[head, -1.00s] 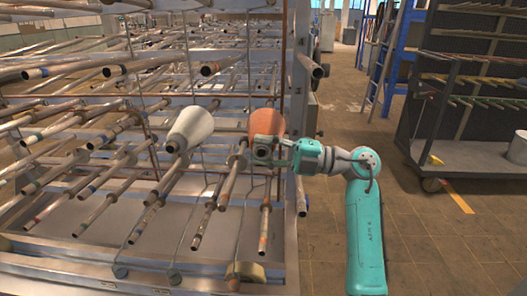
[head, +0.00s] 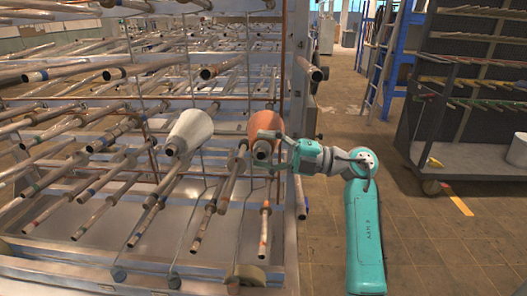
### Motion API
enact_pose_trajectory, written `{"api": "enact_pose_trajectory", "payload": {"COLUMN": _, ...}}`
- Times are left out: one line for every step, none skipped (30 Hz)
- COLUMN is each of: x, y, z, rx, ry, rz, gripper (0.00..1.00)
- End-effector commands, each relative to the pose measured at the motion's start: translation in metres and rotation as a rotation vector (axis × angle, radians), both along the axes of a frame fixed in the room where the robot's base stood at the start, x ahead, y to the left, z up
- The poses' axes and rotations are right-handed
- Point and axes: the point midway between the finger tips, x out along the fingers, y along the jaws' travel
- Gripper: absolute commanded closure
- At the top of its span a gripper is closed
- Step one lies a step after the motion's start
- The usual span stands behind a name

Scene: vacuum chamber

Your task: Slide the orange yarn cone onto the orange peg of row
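The orange yarn cone (head: 267,123) is at the right end of the rack, level with a white cone, its narrow end towards me. A dark round end (head: 262,151) shows at its narrow front, like the peg end at the white cone; I cannot tell whether a peg passes fully through. A peg with orange bands (head: 264,228) lies lower, below the cone. Any orange mark on the peg at the cone is hidden.
A white cone (head: 192,128) sits on a peg to the left. Several bare pegs stick out around and below. The rack's upright post (head: 295,90) is close to the right of the cone.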

Motion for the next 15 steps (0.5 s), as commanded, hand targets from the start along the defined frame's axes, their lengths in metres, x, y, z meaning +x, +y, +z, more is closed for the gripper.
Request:
{"api": "enact_pose_trajectory", "payload": {"x": 0.000, "y": 0.000, "z": 0.000, "rx": 0.000, "ry": 0.001, "rz": 0.000, "gripper": 0.29}}
{"api": "enact_pose_trajectory", "payload": {"x": 0.000, "y": 0.000, "z": 0.000, "rx": 0.000, "ry": 0.001, "rz": 0.000, "gripper": 0.29}}
{"api": "enact_pose_trajectory", "payload": {"x": 0.000, "y": 0.000, "z": 0.000, "rx": 0.000, "ry": 0.001, "rz": 0.000, "gripper": 0.29}}
{"api": "enact_pose_trajectory", "payload": {"x": 0.000, "y": 0.000, "z": -0.001, "rx": -0.001, "ry": 0.003, "rz": 0.000, "gripper": 0.29}}
{"api": "enact_pose_trajectory", "payload": {"x": 0.000, "y": 0.000, "z": -0.001, "rx": -0.001, "ry": 0.003, "rz": 0.000, "gripper": 0.29}}
{"api": "enact_pose_trajectory", "payload": {"x": 0.000, "y": -0.001, "z": -0.001, "rx": -0.001, "ry": 0.003, "rz": -0.001, "gripper": 0.29}}
{"api": "enact_pose_trajectory", "payload": {"x": 0.000, "y": -0.002, "z": -0.002, "rx": -0.001, "ry": 0.003, "rz": -0.001, "gripper": 0.29}}
{"api": "enact_pose_trajectory", "payload": {"x": 0.000, "y": -0.004, "z": -0.002, "rx": -0.001, "ry": 0.003, "rz": -0.001, "gripper": 0.29}}
{"api": "enact_pose_trajectory", "payload": {"x": 0.000, "y": -0.007, "z": -0.002, "rx": -0.001, "ry": 0.003, "rz": -0.001, "gripper": 0.29}}
{"api": "enact_pose_trajectory", "payload": {"x": 0.000, "y": -0.010, "z": -0.002, "rx": -0.001, "ry": 0.003, "rz": -0.002, "gripper": 0.29}}
{"api": "enact_pose_trajectory", "payload": {"x": 0.000, "y": -0.014, "z": -0.003, "rx": -0.001, "ry": 0.003, "rz": -0.002, "gripper": 0.29}}
{"api": "enact_pose_trajectory", "payload": {"x": 0.000, "y": -0.019, "z": -0.004, "rx": -0.001, "ry": 0.002, "rz": -0.002, "gripper": 0.29}}
{"api": "enact_pose_trajectory", "payload": {"x": 0.000, "y": -0.024, "z": -0.004, "rx": 0.000, "ry": 0.002, "rz": -0.002, "gripper": 0.29}}
{"api": "enact_pose_trajectory", "payload": {"x": -0.001, "y": -0.030, "z": -0.005, "rx": 0.000, "ry": 0.002, "rz": -0.003, "gripper": 0.29}}
{"api": "enact_pose_trajectory", "payload": {"x": -0.001, "y": -0.038, "z": -0.006, "rx": 0.000, "ry": 0.003, "rz": -0.005, "gripper": 0.29}}
